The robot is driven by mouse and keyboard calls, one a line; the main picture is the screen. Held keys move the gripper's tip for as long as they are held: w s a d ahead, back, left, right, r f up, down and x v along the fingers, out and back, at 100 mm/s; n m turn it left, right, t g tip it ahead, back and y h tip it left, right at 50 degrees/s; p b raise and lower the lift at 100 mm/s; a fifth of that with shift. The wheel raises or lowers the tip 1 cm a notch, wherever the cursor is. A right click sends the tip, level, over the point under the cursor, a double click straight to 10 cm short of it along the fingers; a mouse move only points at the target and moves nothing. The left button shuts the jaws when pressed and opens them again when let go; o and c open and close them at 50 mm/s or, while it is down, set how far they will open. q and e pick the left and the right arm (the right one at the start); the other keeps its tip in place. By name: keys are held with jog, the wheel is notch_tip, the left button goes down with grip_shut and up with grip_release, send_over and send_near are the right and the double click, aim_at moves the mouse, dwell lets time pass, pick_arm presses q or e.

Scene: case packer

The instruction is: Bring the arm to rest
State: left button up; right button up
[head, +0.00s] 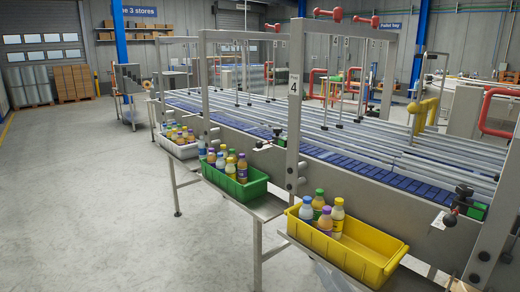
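What appears to be a small part of my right gripper (460,285) shows at the bottom right edge, below the right end of the packing line and right of the yellow crate. Too little of it shows to tell whether it is open or shut, or whether it holds anything. My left gripper and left arm are out of view.
A yellow crate (372,268), a green crate (248,191) and a white crate (178,151), each holding bottles, stand on side shelves along the conveyor line (350,158). Upright metal frames rise above it. The grey floor (100,210) at left is clear.

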jog(key=s+d+f+n+g+h, duration=0.15)
jog(key=s+f+g, duration=0.35)
jog(key=s+f, duration=0.7)
jog(key=s+f+n+g+h, duration=0.25)
jog(key=s+f+g, duration=0.25)
jog(key=s+f, duration=0.65)
jog(key=s+d+f+n+g+h, duration=0.1)
jog(key=s+d+g, duration=0.1)
jog(key=s, duration=0.5)
jog(key=s+d+f+n+g, duration=0.1)
jog(key=s+g, duration=0.1)
jog(key=s, duration=0.5)
notch_tip(320, 180, down, 30)
jog(key=b, duration=0.2)
jog(key=s+d+f+g+b, duration=0.1)
jog(key=s+d+f+g, duration=0.1)
jog(key=s+f, duration=1.6)
jog(key=shift+s+d+f, duration=0.2)
jog(key=shift+d+f, duration=0.2)
jog(key=shift+d, duration=0.15)
